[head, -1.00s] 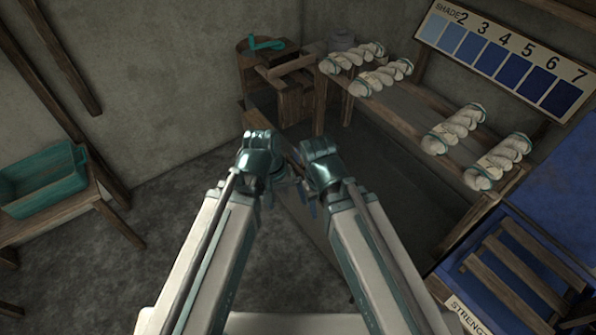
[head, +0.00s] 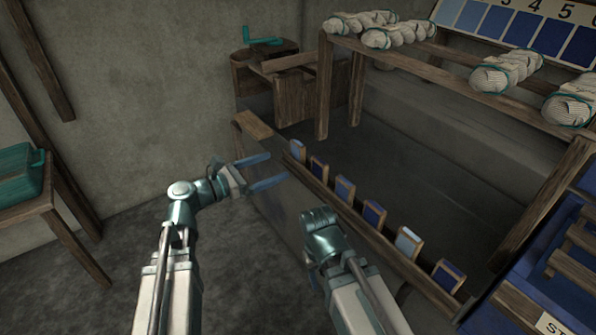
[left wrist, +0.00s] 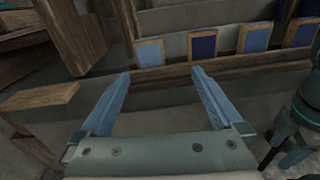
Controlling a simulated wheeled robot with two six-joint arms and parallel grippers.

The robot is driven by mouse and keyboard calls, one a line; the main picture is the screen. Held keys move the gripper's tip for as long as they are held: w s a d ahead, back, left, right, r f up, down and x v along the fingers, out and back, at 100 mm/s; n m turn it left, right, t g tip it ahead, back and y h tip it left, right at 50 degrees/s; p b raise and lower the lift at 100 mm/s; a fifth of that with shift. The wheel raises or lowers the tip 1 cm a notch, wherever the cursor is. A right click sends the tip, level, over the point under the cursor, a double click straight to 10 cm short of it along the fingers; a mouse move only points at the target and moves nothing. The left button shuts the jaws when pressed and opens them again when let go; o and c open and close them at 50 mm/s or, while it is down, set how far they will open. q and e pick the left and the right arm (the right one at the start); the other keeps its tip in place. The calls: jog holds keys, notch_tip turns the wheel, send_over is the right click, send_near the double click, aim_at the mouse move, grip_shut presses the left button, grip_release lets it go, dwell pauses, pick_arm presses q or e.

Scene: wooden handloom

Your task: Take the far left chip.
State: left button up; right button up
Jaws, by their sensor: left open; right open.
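The far left chip (head: 298,150) is a blue-faced block with a wooden edge, at the left end of a row of chips in a wooden rail (head: 345,205). It also shows in the left wrist view (left wrist: 149,54), upright, just beyond the fingertips and roughly between them. My left gripper (head: 277,168) is open and empty, its blue fingers pointing right toward that chip with a small gap left. My right gripper (head: 321,225) is at lower middle in the head view, its fingers mostly hidden there. It also shows at the right edge of the left wrist view (left wrist: 295,150).
Several other blue chips (head: 374,213) stand along the rail to the right. A rack with white twisted skeins (head: 395,35) stands behind. A wooden stand with a teal handle (head: 263,40) is at the back, and a teal tub (head: 20,178) is at left.

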aim_at(297, 153)
pick_arm(q)
jog(key=shift+n+t, duration=0.3)
jog(key=shift+n, duration=0.2)
jog(key=x, duration=0.8)
jog(key=shift+w+a, duration=0.2)
jog(key=shift+w, duration=0.25)
jog(key=shift+w+x, duration=0.25)
jog(key=shift+x, duration=2.35)
jog(key=shift+a+r, duration=0.1)
jog(key=shift+a, duration=0.05)
jog(key=c, duration=1.4)
pick_arm(e)
jog(key=shift+f, duration=0.45)
pick_arm(q)
jog(key=shift+r, duration=0.1)
pick_arm(e)
jog(key=shift+r, duration=0.1)
pick_arm(q)
notch_tip(297, 153, up, 10)
jog(key=p, duration=1)
pick_arm(e)
notch_tip(297, 153, up, 10)
